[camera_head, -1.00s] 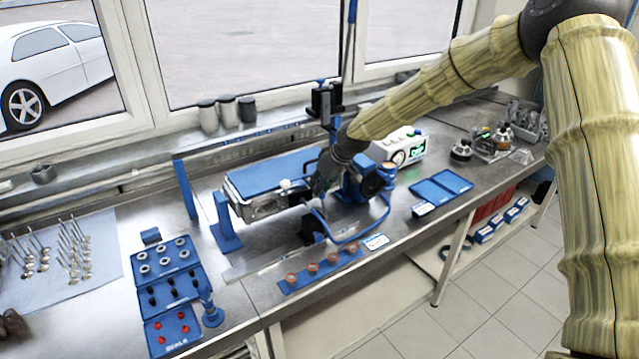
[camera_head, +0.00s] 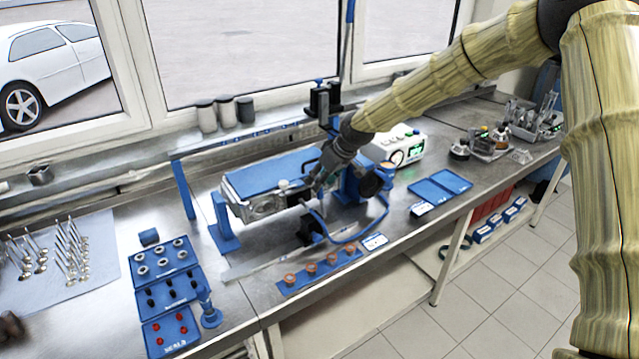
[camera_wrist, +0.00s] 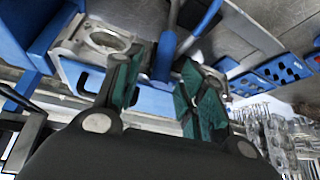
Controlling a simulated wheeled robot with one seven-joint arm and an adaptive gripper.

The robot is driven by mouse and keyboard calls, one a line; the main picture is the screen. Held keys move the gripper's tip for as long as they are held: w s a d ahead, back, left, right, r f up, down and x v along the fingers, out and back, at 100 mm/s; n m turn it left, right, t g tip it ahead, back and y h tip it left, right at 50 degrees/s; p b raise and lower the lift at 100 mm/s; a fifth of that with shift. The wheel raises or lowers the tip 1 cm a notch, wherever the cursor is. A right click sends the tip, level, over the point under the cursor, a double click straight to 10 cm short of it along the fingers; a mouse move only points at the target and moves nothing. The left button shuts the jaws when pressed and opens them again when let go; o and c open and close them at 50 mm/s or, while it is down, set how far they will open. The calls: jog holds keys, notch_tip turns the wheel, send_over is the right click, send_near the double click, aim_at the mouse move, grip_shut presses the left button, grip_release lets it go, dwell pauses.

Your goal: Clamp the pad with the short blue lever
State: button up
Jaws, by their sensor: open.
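My gripper (camera_head: 317,190) is at the front right end of a metal block (camera_head: 262,205) with a blue top (camera_head: 270,172). In the wrist view its two green-lined fingers (camera_wrist: 158,90) are spread apart. A short blue lever (camera_wrist: 164,56) shows between and beyond them; I cannot tell whether either finger touches it. The block's silver end, with a round opening (camera_wrist: 108,40), lies left of the lever in that view. In the head view the gripper hides much of this spot. I cannot make out the pad for certain.
A blue hose (camera_head: 372,232) curves in front of the fixture. A blue strip with copper-coloured rings (camera_head: 310,270) lies near the bench's front edge. Blue trays of parts (camera_head: 165,290) stand left, and a white device with a green display (camera_head: 405,150) stands behind right.

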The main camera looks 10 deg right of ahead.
jog(key=v, duration=0.9)
jog(key=shift+d, duration=0.1)
